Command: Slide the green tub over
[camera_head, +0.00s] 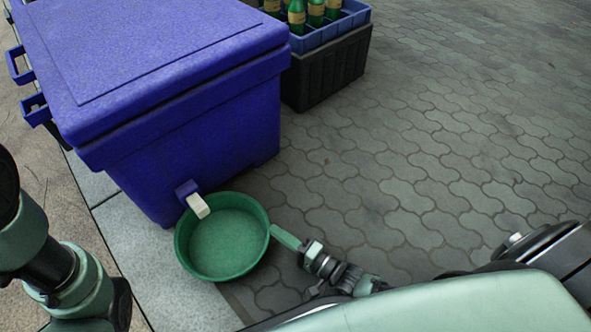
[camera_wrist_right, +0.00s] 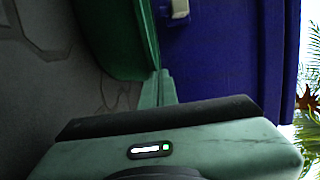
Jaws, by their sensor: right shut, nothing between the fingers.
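The green tub (camera_head: 222,240) is a round, shallow, empty basin on the ground in front of the blue cooler, under its white spigot. My right gripper (camera_head: 272,230) is shut and empty, with its fingertips at the tub's right rim. In the right wrist view the shut fingers (camera_wrist_right: 158,88) reach to the tub's wall (camera_wrist_right: 115,35); they look to be touching it, though a small gap cannot be ruled out. My left arm shows at the left edge of the head view, but its gripper is out of frame.
The large blue cooler (camera_head: 190,120) stands behind the tub, with its white spigot (camera_head: 198,205) over the tub's rim. A crate of green bottles (camera_head: 330,65) stands farther back. Paved ground (camera_head: 440,150) to the right is clear. A pale kerb strip (camera_head: 150,265) runs at the left.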

